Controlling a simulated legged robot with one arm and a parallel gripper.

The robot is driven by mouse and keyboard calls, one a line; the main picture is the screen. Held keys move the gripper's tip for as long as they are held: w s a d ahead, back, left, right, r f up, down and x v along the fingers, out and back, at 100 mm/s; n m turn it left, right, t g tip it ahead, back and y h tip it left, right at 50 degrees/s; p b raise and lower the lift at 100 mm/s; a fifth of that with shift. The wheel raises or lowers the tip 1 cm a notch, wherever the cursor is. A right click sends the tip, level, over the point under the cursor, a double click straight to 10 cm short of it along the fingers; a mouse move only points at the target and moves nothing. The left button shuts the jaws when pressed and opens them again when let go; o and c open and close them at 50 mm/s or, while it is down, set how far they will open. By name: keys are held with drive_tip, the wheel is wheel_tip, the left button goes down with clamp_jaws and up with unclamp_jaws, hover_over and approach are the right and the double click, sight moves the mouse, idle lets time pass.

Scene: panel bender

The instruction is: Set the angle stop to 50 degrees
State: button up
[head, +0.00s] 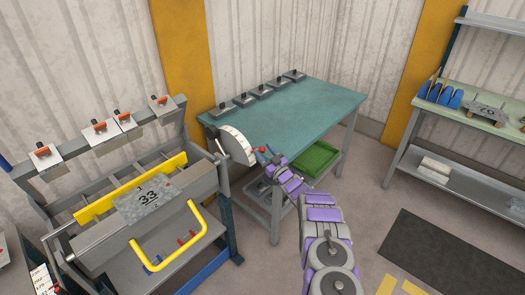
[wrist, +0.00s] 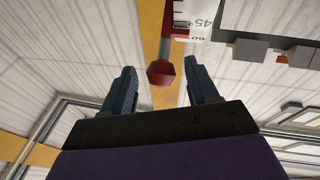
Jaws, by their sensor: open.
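The angle stop's white dial (head: 236,145) is on the right end of the panel bender (head: 140,195). A dark red knob (wrist: 161,74) on a rod appears between my two fingertips in the wrist view. It also shows in the head view (head: 262,149), beside the dial. My gripper (wrist: 159,66) is open, with a gap on both sides of the knob. I cannot tell the exact angle set or the knob's depth between the fingers.
A teal table (head: 300,115) with several small grey blocks stands behind the dial, with a green tray (head: 318,158) below. The bender's yellow handle (head: 172,247) and a plate marked 33 (head: 146,202) are at left. A dark mat (head: 430,255) lies on the floor at right.

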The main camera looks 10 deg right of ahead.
drive_tip(key=p+v, duration=0.2)
drive_tip(key=v, duration=1.3)
drive_tip(key=shift+s+d, duration=0.25)
drive_tip(key=shift+s, duration=0.05)
drive_tip(key=shift+f, duration=0.1)
drive_tip(key=w+r+m+g+h, duration=0.2)
drive_tip(key=w+r+g+h, duration=0.3)
drive_tip(key=r, duration=0.4)
drive_tip(key=s+a+r+m+g+h, duration=0.1)
drive_tip(key=s+r+m+g+h, duration=0.2)
drive_tip(key=s+r, duration=0.55)
drive_tip(key=s+a+r+g, duration=0.2)
drive_tip(key=s+a+g, duration=0.1)
drive_tip(key=s, duration=1.4)
drive_tip(key=s+a+r+m+g+b, duration=0.1)
drive_tip(key=s+a+g, duration=0.3)
drive_tip(key=s, duration=1.4)
drive_tip(key=s+a+r+g, duration=0.3)
drive_tip(key=s+g, duration=0.3)
drive_tip(key=s, duration=1.2)
drive_tip(key=shift+s+a+h+b, duration=0.2)
drive_tip(key=shift+a+h+b, duration=0.15)
drive_tip(key=shift+a, duration=0.4)
